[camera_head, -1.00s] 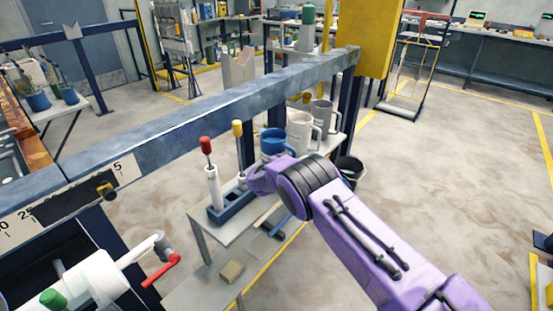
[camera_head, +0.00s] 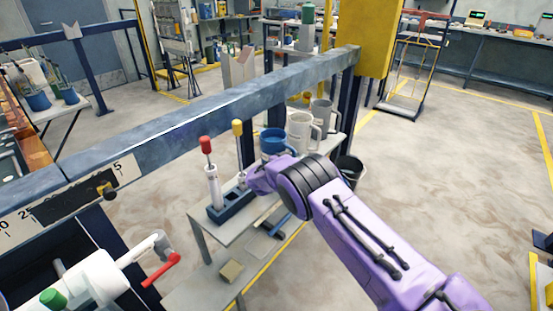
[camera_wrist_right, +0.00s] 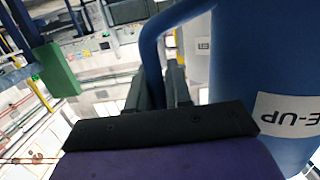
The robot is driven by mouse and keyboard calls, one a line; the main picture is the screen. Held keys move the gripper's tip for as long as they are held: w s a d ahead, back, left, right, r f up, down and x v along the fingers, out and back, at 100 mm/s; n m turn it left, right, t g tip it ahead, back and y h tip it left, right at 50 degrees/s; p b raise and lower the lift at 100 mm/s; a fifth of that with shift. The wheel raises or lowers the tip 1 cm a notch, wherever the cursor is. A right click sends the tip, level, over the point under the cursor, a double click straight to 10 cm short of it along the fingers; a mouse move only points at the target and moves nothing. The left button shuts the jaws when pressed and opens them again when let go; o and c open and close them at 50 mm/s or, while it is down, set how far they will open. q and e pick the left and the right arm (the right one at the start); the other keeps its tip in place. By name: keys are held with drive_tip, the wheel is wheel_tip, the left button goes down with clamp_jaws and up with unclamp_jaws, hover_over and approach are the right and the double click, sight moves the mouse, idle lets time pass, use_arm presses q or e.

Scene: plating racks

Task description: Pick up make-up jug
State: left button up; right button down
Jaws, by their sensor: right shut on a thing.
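The make-up jug is blue. In the head view the jug (camera_head: 273,141) stands at the small grey table beside the rail, just beyond my right wrist. In the right wrist view the jug (camera_wrist_right: 265,60) fills the right side, its white label reading "E-UP" upside down. My right gripper (camera_wrist_right: 158,82) is shut on the jug's blue handle, with a dark finger on each side of it. In the head view my purple wrist hides the fingers and the jug's lower part. I cannot tell whether the jug touches the table. My left gripper is not in view.
A white jug (camera_head: 299,131) and a grey jug (camera_head: 322,117) stand close behind the blue one. A blue holder (camera_head: 231,207) with red-topped and yellow-topped tools is to its left. The long grey rail (camera_head: 200,118) runs just above the table. A black bucket (camera_head: 350,170) is to the right.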

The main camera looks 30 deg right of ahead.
idle(0.5)
drive_tip(key=shift+w+r, duration=0.1)
drive_tip(key=shift+r, duration=0.05)
drive_tip(key=s+a+r, duration=0.1)
drive_tip(key=s+r, duration=1.1)
drive_tip(key=s, duration=0.2)
drive_tip(key=shift+a+r+b, duration=0.3)
drive_tip(key=shift+a+r, duration=0.05)
drive_tip(key=shift+r, duration=0.05)
idle(0.4)
